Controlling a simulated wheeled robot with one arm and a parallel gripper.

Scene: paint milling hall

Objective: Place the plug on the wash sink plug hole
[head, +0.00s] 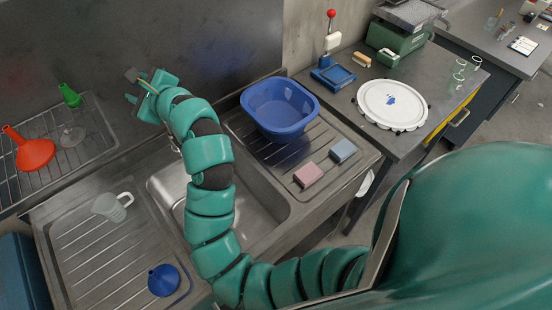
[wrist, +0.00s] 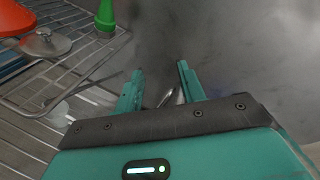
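My gripper (head: 134,87) is raised near the grey back wall, behind the sink. In the wrist view my gripper (wrist: 158,76) is open, with its two fingers apart and nothing held between them. A blurred metal piece (wrist: 171,97) shows beyond the fingers; I cannot tell what it is. The steel sink basin (head: 258,212) lies below my arm, which covers its middle; the plug hole is hidden. No plug can be made out for sure. A round grey piece with a small knob (head: 72,136) lies on the wire rack; it also shows in the wrist view (wrist: 45,43).
A clear jug (head: 112,207) and blue funnel (head: 163,280) stand on the left drainer. A blue tub (head: 280,108) and two sponges (head: 308,175) occupy the right drainer.

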